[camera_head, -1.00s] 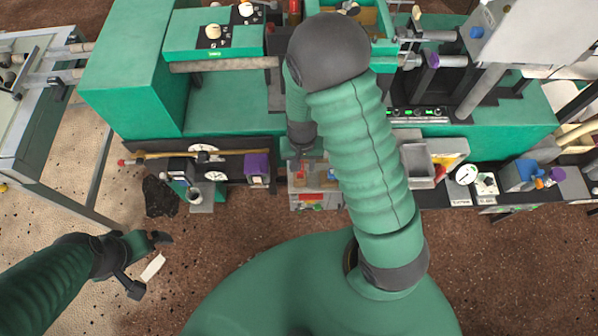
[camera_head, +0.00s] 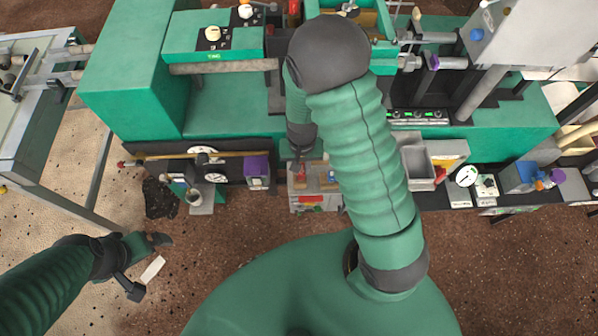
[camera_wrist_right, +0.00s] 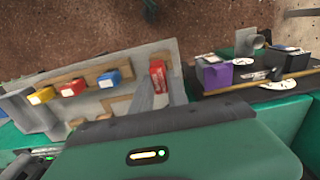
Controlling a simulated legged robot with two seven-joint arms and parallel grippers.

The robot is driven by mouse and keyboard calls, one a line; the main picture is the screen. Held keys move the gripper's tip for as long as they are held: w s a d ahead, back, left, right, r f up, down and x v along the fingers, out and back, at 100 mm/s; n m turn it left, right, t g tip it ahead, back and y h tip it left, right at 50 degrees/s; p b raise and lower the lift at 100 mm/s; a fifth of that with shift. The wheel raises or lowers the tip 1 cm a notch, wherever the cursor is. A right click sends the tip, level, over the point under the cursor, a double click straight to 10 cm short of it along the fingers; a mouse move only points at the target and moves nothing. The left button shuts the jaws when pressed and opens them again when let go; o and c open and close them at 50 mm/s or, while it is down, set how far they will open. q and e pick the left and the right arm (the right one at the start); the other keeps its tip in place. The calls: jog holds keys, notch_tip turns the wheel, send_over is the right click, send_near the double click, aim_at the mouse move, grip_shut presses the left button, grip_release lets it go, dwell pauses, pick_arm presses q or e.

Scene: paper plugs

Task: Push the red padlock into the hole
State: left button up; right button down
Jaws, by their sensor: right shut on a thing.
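In the right wrist view, the red padlock (camera_wrist_right: 158,75) is a small red block with pale markings. It sits at the tips of my right gripper (camera_wrist_right: 160,92), which is shut on it, over the right part of a light grey panel (camera_wrist_right: 122,62). The hole cannot be made out, so I cannot tell how far the padlock is in. In the head view, the panel (camera_head: 308,202) shows below my right gripper (camera_head: 300,156), with red at the fingertips. My left gripper (camera_head: 148,264) is open and empty at lower left, far from the panel.
Yellow (camera_wrist_right: 41,95), red (camera_wrist_right: 74,88) and blue (camera_wrist_right: 108,79) blocks line a wooden strip on the panel. A purple box (camera_wrist_right: 213,73) and a yellow rod (camera_wrist_right: 262,93) are close on the right. A grey bin (camera_head: 417,167) stands right of the panel.

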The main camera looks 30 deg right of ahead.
jog(key=shift+s+d, duration=0.1)
jog(key=shift+d+r+p, duration=0.1)
jog(key=shift+r+p, duration=2.2)
jog(key=shift+r, duration=0.25)
jog(key=shift+s, duration=0.1)
jog(key=shift+w, duration=0.3)
jog(key=w+a+r+n+b, duration=0.3)
jog(key=a+r+n, duration=0.2)
jog(key=r+n, duration=0.1)
jog(key=shift+w+a+r, duration=0.25)
jog(key=shift+a+r, duration=0.1)
jog(key=shift+r, duration=0.05)
